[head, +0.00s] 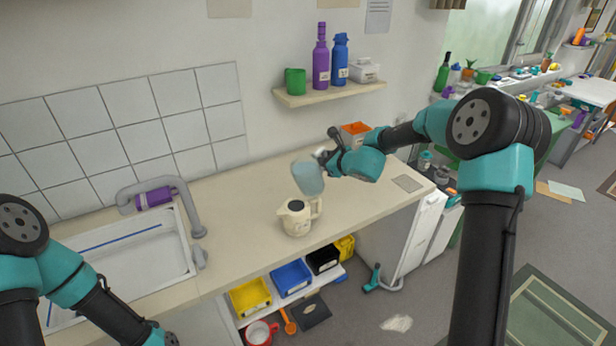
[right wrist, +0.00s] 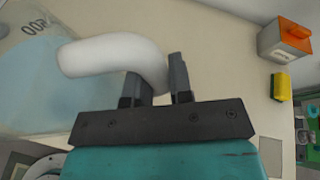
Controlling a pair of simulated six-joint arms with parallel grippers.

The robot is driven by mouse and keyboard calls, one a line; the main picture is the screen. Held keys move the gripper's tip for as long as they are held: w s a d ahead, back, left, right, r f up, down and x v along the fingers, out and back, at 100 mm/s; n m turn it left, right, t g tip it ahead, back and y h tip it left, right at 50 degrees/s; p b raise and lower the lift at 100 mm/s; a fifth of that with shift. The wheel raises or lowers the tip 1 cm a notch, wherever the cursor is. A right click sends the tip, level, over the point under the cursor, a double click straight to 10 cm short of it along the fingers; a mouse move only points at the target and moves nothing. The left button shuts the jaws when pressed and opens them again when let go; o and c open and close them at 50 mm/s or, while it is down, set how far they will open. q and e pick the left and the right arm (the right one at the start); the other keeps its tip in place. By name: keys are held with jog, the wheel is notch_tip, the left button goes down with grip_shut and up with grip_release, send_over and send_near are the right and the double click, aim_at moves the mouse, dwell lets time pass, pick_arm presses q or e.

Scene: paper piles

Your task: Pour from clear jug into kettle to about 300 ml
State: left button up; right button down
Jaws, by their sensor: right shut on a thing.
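The clear jug (head: 308,176) holds pale blue liquid and is tilted in the air, just above and behind the kettle. My right gripper (head: 333,160) is shut on the jug's white handle (right wrist: 112,55). In the right wrist view the jug's wall (right wrist: 30,60) shows at the left with the marking 500. The cream kettle (head: 296,222) stands upright on the counter with a dark round top and its handle to the right. Its inside and liquid level are hidden. My left arm is at the lower left; its gripper's fingers are not visible in the head view.
A white box with an orange lid (head: 355,130) stands at the back of the counter; a yellow sponge (right wrist: 281,87) lies near it. A sink with a grey tap (head: 190,205) is at the left. A wall shelf (head: 328,94) with bottles hangs above. Counter left of the kettle is clear.

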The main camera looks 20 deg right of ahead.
aim_at(324, 151)
jog(key=shift+r, duration=0.3)
jog(key=shift+d+r+n, duration=0.1)
jog(key=shift+r+n, duration=0.1)
jog(key=shift+n, duration=0.1)
jog(key=shift+r+t+h, duration=0.25)
jog(key=shift+t+h, duration=0.05)
jog(key=shift+r+n, duration=0.2)
jog(key=shift+n, duration=0.2)
jog(key=shift+r+n+t+h, duration=0.4)
jog(key=shift+r+n, duration=0.2)
jog(key=shift+n, duration=0.1)
dwell(1.5)
jog(key=shift+s+a+r+n+t+h, duration=0.15)
jog(key=shift+a+r+n+t+h, duration=0.15)
jog(key=shift+r+n+h, duration=0.15)
dwell(3.2)
jog(key=shift+a+f+n, duration=0.15)
jog(key=shift+f+n, duration=0.2)
dwell(0.5)
